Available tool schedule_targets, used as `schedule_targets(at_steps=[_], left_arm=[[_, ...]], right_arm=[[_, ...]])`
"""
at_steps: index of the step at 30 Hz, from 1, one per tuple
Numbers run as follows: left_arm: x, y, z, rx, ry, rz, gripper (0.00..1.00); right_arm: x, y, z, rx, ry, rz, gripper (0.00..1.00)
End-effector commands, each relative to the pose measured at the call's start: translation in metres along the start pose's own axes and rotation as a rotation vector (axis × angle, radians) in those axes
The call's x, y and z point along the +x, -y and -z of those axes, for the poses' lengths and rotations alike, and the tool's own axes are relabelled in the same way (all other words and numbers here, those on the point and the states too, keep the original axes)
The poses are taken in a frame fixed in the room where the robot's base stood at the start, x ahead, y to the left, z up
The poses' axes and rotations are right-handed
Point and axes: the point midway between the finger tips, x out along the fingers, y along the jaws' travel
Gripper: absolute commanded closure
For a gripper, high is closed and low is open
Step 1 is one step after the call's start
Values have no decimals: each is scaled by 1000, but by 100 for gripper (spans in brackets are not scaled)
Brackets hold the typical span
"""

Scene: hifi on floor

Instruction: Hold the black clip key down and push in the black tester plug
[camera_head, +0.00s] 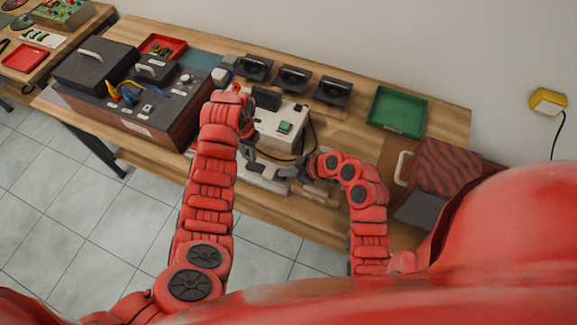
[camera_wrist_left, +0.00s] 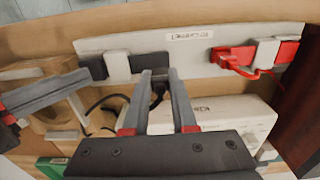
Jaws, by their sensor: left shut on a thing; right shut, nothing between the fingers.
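A pale clip board (camera_wrist_left: 200,46) carries a black clip key (camera_wrist_left: 122,67) at its left and a red clip with a red lead (camera_wrist_left: 246,56) at its right in the left wrist view. My left gripper (camera_wrist_left: 160,74) is nearly closed on a small dark piece, apparently the black tester plug (camera_wrist_left: 157,90); the fingers hide most of it. Its fingertips are near the board's lower edge, right of the black key. My right gripper (camera_wrist_left: 85,78) is shut and empty, its tip beside or on the key's left end; contact is unclear. In the head view, the right gripper (camera_head: 287,173) is over the board (camera_head: 262,181).
The white tester box (camera_head: 280,128) stands behind the board, with a black cable (camera_head: 311,137) at its right. Black stands (camera_head: 294,79), a green tray (camera_head: 397,112) and a dark console (camera_head: 135,105) occupy the bench.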

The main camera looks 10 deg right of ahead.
Motion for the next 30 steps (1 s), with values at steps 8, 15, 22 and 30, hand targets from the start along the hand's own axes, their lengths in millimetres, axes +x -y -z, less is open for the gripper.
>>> schedule_targets(at_steps=[8, 15, 22, 30], left_arm=[[0, 0, 0, 0, 0, 0, 100], [0, 0, 0, 0, 0, 0, 100], [0, 0, 0, 0, 0, 0, 100], [0, 0, 0, 0, -1, -1, 100]], right_arm=[[2, 0, -2, -1, -1, -1, 100], [8, 1, -8, 0, 0, 3, 100], [19, 1, -19, 1, 0, 2, 100], [19, 1, -21, 2, 4, 3, 100]])
